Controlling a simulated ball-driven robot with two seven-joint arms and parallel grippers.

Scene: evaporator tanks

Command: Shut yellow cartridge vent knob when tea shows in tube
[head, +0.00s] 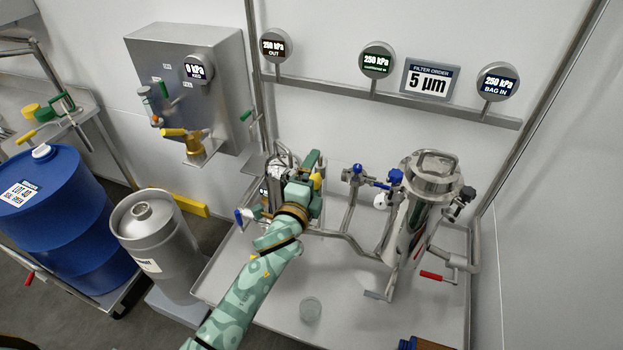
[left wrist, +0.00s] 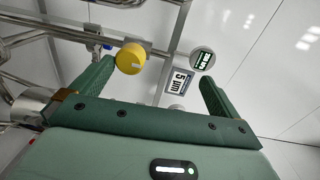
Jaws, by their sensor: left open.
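The yellow knob (left wrist: 131,58) shows in the left wrist view, near the tip of the left-hand finger and between the two fingers. A white mark shows on its face. In the head view a small yellow part (head: 317,182) shows beside my gripper, and I take it for the same knob. My left gripper (left wrist: 157,72) is open with nothing held between its fingers. In the head view my left gripper (head: 308,168) hides most of the cartridge housing behind it. I cannot make out tea in a tube.
A steel filter housing (head: 412,215) with pipes and blue-handled valves stands right of my gripper. A clear cup (head: 310,309) is on the steel tray (head: 345,312). A steel keg (head: 155,245) and blue drum (head: 58,215) stand left. Gauges (head: 377,60) hang on a rail behind.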

